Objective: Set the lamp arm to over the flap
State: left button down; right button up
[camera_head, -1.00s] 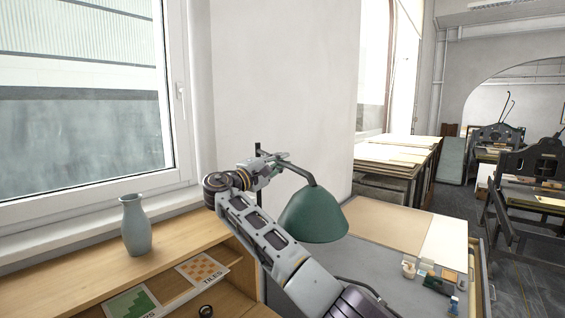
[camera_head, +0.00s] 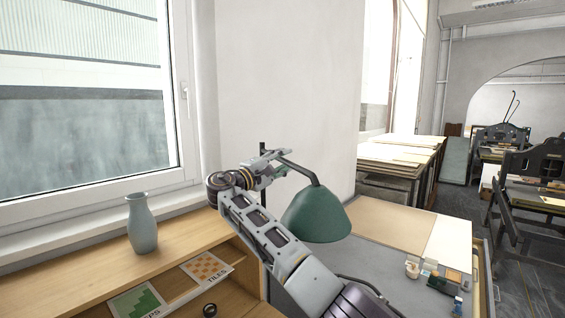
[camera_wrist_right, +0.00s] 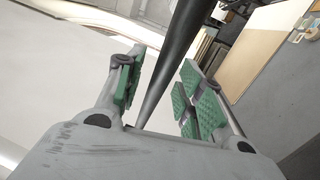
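The lamp has a green shade (camera_head: 316,215) hanging from a dark bent lamp arm (camera_head: 300,169), with a dark upright post (camera_head: 263,150) behind my right wrist. The shade hangs in front of the grey table's near left part. My right gripper (camera_head: 277,161) is at the lamp arm near the post. In the right wrist view the dark lamp arm (camera_wrist_right: 172,65) runs between the two green-padded fingers of the right gripper (camera_wrist_right: 163,85). The fingers are spread, with a gap showing beside the bar. My left gripper is out of view. I cannot make out the flap clearly.
A wooden desk (camera_head: 90,278) at left holds a blue-grey vase (camera_head: 141,226) and cards (camera_head: 207,265). A grey table (camera_head: 385,268) with boards and small items stands right of the lamp. The wall and window are close behind.

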jog(key=shift+s, duration=0.1)
jog(key=v, duration=1.1)
jog(key=shift+s+a+f, duration=0.15)
jog(key=shift+s+a, duration=0.05)
jog(key=shift+a, duration=0.15)
dwell(0.6)
jog(key=shift+f, duration=0.1)
